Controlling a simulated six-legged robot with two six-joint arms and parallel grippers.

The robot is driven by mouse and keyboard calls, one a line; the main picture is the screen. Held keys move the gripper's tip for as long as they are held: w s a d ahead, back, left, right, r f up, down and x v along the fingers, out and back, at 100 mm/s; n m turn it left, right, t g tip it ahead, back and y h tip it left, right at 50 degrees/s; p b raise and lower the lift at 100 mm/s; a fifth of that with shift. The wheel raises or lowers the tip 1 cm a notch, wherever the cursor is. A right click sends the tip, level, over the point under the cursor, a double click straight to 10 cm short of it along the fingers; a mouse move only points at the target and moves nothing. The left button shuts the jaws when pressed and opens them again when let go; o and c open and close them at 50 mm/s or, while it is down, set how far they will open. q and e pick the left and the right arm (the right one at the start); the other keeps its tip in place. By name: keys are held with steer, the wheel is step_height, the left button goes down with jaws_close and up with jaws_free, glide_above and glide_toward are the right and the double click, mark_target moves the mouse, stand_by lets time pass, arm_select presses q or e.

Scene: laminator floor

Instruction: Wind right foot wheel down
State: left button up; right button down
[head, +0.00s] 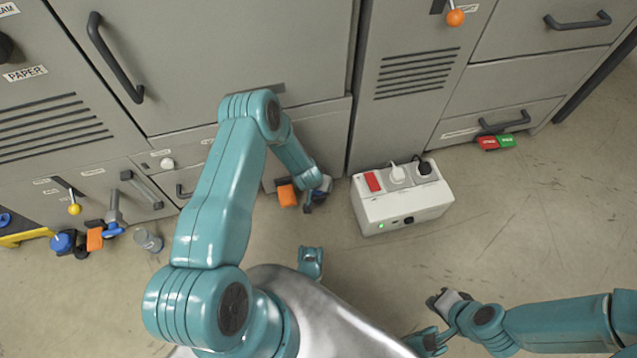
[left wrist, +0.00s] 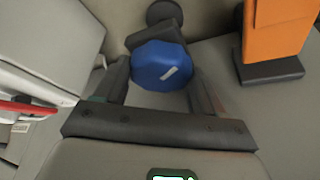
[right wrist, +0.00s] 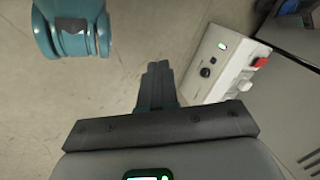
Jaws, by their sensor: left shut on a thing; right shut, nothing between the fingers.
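The right foot wheel (left wrist: 162,65) is a blue knob with a short white mark on its face. In the left wrist view it sits between the two fingers of my left gripper (left wrist: 160,75), which is shut on it. In the head view my left gripper (head: 319,192) is low at the machine's front, right beside an orange block (head: 287,195), and hides most of the wheel. My right gripper (right wrist: 158,80) is shut and empty over the open floor. It also shows at the lower right of the head view (head: 438,300).
A white power box (head: 402,205) with a red switch and two plugs stands on the floor right of my left gripper. Another blue wheel (head: 63,242) and orange block (head: 95,239) are at the far left. A red and green piece (head: 497,142) is at the right cabinet.

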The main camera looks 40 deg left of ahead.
arm_select(q)
steer(key=m, duration=0.2)
steer(key=m+h+b, duration=0.1)
steer(key=shift+a+f+m, duration=0.1)
steer(key=shift+a+m, duration=0.1)
steer(key=shift+m, duration=0.2)
steer(key=shift+m+h+b, duration=0.45)
steer(key=shift+m+h, duration=0.25)
steer(key=shift+m, duration=0.6)
arm_select(e)
steer(key=shift+w+d+f+t, duration=0.1)
steer(key=shift+w+f+t, duration=0.05)
steer(key=shift+w+f, duration=0.3)
steer(key=shift+w+d+f+t, duration=0.15)
steer(key=shift+w+f, duration=0.1)
steer(key=shift+f, duration=0.3)
arm_select(q)
steer(key=shift+m, duration=0.5)
arm_select(e)
steer(key=shift+w+a+f, duration=0.1)
steer(key=shift+w, duration=0.05)
arm_select(q)
steer(key=o, duration=1)
steer(key=shift+w+a, duration=0.1)
steer(key=shift+a, duration=0.1)
